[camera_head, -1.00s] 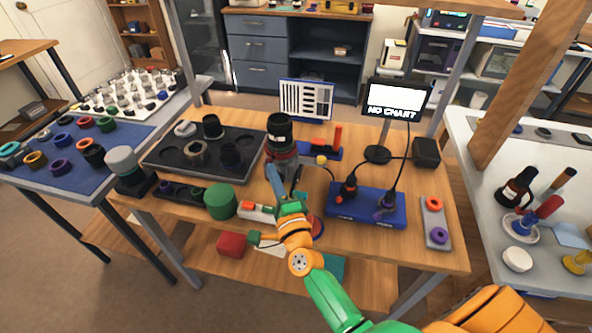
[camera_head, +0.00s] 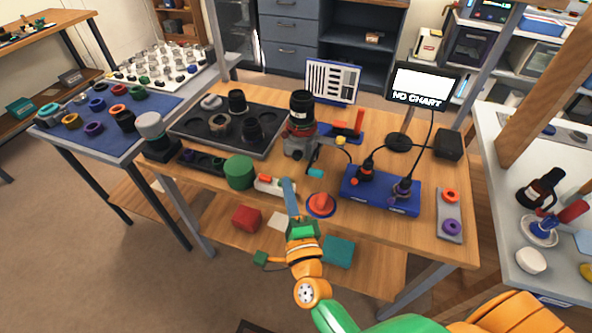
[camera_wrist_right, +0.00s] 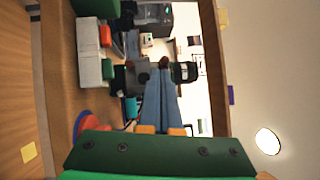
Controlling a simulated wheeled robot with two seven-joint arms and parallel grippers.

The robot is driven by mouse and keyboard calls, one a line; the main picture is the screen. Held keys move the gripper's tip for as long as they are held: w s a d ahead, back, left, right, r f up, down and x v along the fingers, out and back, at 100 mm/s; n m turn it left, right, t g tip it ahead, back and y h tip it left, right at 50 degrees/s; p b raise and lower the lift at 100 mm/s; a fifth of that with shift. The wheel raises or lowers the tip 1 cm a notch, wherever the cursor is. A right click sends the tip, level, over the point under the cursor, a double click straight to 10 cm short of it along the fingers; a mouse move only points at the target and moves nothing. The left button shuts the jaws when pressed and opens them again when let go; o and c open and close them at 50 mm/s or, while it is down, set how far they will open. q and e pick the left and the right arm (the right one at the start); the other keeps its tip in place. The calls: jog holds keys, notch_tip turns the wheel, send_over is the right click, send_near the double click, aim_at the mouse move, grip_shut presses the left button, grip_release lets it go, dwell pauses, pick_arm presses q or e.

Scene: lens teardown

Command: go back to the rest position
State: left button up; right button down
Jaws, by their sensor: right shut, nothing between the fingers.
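My right gripper (camera_head: 287,182) is shut and empty, its blue fingers together over the front edge of the wooden table (camera_head: 270,205). Its fingers also show closed in the right wrist view (camera_wrist_right: 164,75). It is apart from the black lens (camera_head: 302,108), which stands upright on a grey mount (camera_head: 298,147) behind it. My left gripper is not in view.
Open floor (camera_head: 125,285) shows at front left.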

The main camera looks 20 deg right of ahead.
jog(key=shift+s+a, duration=0.3)
jog(key=shift+s, duration=0.35)
jog(key=shift+s+a, duration=0.3)
jog(key=shift+s, duration=0.3)
jog(key=shift+w, duration=0.15)
jog(key=shift+f, duration=0.1)
jog(key=s+a+f+n+g+y, duration=0.2)
jog(key=s+f+n+g+y, duration=0.15)
jog(key=f+n, duration=0.6)
jog(key=s+a+f+n+g+y, duration=0.15)
jog(key=s+f+n+g, duration=0.3)
jog(key=f, duration=0.95)
jog(key=s+d+f+n+g, duration=0.3)
jog(key=s+f, duration=0.2)
jog(key=s, duration=0.3)
jog(key=s+d+f+n+g+h, duration=0.1)
jog(key=s+d+f+n+g, duration=0.2)
jog(key=s, duration=0.6)
jog(key=s+d+f+n+g+h, duration=0.1)
jog(key=s+d+f+n+g, duration=0.2)
jog(key=s+f, duration=0.4)
jog(key=shift+s+d+f+n+g, duration=0.25)
jog(key=shift+s+d+g, duration=0.4)
jog(key=shift+d, duration=0.35)
